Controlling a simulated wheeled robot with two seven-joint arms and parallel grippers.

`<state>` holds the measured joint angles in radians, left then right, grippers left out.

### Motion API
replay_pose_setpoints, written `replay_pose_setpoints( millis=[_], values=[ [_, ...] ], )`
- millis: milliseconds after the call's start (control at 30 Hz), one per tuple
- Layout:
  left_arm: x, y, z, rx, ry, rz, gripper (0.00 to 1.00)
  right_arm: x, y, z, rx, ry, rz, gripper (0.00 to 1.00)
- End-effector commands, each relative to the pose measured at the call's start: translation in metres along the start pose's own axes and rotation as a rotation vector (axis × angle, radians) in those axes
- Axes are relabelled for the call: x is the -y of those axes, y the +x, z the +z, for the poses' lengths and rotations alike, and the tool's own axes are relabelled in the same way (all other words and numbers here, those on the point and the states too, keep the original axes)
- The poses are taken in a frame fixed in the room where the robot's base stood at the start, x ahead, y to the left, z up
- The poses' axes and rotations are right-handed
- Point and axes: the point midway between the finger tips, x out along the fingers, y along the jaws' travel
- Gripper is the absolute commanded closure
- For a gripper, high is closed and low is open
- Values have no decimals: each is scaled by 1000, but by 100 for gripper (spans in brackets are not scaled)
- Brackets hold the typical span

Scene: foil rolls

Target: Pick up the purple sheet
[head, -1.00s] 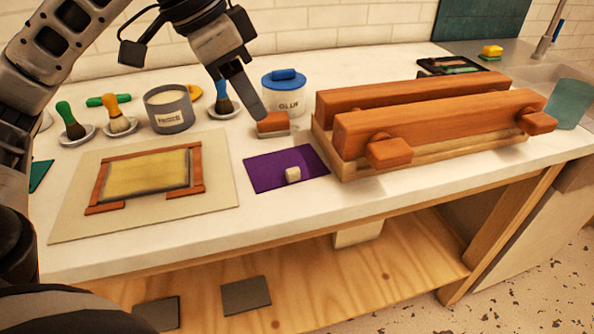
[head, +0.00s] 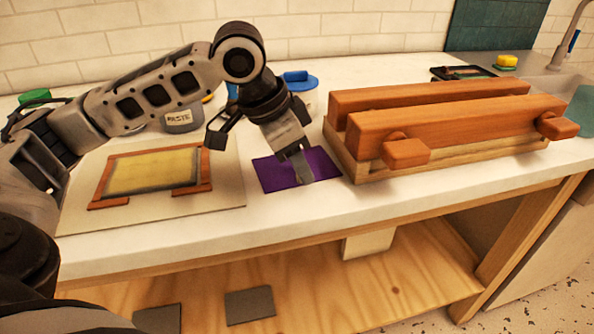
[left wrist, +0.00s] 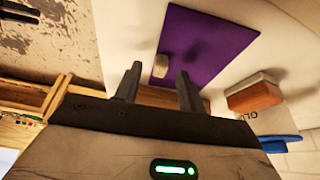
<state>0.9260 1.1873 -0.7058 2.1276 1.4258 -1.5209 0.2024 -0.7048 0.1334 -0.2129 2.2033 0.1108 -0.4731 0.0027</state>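The purple sheet (head: 275,177) lies flat on the white counter between the framed yellow panel and the wooden press. It also shows in the left wrist view (left wrist: 215,38), with a small cream knob (left wrist: 160,65) on it near one edge. My left gripper (head: 303,174) is over the sheet, pointing down, and hides the knob in the head view. In the left wrist view my left gripper (left wrist: 159,70) has its fingers apart, with the knob appearing between and beyond the tips. Contact cannot be told. My right gripper is out of view.
A wooden press (head: 440,128) stands close to the right of the sheet. A framed yellow panel (head: 150,172) lies to the left. A grey paste tub (head: 182,122) and a blue-lidded tub (head: 300,78) stand behind. A wooden-topped block (left wrist: 252,94) shows beside the sheet.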

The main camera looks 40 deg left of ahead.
Motion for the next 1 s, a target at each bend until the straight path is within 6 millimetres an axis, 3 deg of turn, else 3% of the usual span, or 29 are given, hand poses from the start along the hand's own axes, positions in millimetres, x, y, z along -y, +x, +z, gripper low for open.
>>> replay_pose_setpoints(
  millis=[100,333,500,1000],
  values=[
    [0,11,0,0,1,0,60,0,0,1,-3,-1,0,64],
    [0,12,0,0,1,-1,60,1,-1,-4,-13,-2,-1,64],
    [0,12,0,0,1,-1,100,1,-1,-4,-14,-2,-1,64],
    [0,1,-5,-3,0,-2,100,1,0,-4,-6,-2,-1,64]
  ],
)
